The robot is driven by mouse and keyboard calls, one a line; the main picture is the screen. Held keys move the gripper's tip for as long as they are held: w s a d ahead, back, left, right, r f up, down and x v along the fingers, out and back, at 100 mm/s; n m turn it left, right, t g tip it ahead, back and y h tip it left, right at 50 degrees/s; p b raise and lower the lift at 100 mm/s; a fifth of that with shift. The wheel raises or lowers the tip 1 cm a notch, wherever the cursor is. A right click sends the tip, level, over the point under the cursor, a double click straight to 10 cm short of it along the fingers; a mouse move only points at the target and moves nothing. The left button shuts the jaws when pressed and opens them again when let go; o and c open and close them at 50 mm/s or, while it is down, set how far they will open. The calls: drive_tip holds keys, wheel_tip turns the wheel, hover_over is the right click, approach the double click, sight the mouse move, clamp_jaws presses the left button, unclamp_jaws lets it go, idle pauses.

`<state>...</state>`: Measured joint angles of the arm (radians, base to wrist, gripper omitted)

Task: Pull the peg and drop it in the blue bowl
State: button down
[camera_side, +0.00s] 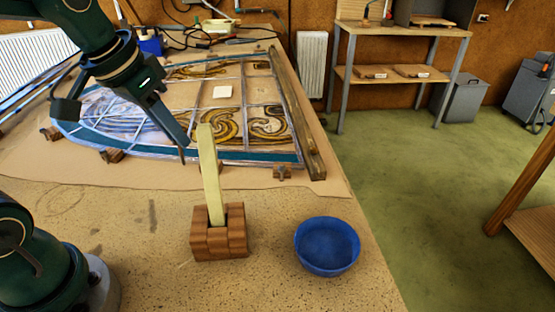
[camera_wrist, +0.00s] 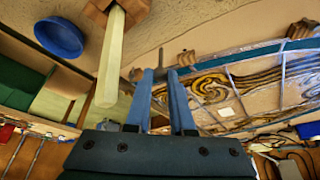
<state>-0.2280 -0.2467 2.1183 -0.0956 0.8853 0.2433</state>
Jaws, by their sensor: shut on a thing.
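The peg (camera_side: 209,172), pale and long, stands in a brown wooden block (camera_side: 219,239) and leans a little left at its top. In the wrist view the peg (camera_wrist: 110,62) lies left of my fingers, apart from them. The blue bowl (camera_side: 327,247) is right of the block and looks empty; it also shows in the wrist view (camera_wrist: 60,37). My gripper (camera_side: 184,148) is left of the peg's upper part. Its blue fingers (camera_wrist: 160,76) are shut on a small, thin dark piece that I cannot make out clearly.
A leaded glass panel (camera_side: 240,154) lies behind the peg, with small wooden blocks (camera_side: 282,172) along its edge and a wooden batten (camera_side: 295,115) at its right. The table's right edge is close to the bowl. The tabletop in front is clear.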

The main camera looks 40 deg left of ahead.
drive_tip(key=shift+s+r, duration=0.15)
drive_tip(key=shift+r, duration=0.05)
drive_tip(key=w+d+r+n+y, duration=0.1)
drive_tip(key=w+d+r+n, duration=0.15)
drive_tip(key=w+r, duration=0.45)
drive_tip(key=w+d+r, duration=0.1)
drive_tip(key=w+d, duration=0.2)
drive_tip(key=d, duration=1)
drive_tip(key=shift+d+r+m, duration=0.15)
drive_tip(key=shift+d+m, duration=0.1)
drive_tip(key=shift+m, duration=0.1)
drive_tip(key=shift+d, duration=0.1)
drive_tip(key=shift+m+h, duration=0.4)
drive_tip(key=shift+m, duration=0.2)
drive_tip(key=shift+s+d+f, duration=0.2)
drive_tip(key=shift+d+f, duration=0.1)
drive_tip(key=shift+d, duration=0.5)
drive_tip(key=shift+s+d+f, duration=0.15)
drive_tip(key=shift+d+f, duration=0.15)
drive_tip(key=shift+d, duration=0.5)
drive_tip(key=shift+s+d+f, duration=0.2)
drive_tip(key=shift+d+f, duration=0.1)
drive_tip(key=shift+d, duration=0.5)
drive_tip(key=shift+d+f, duration=0.15)
drive_tip(key=shift+d, duration=0.05)
drive_tip(key=shift+s+d+f, duration=0.2)
drive_tip(key=shift+d, duration=0.35)
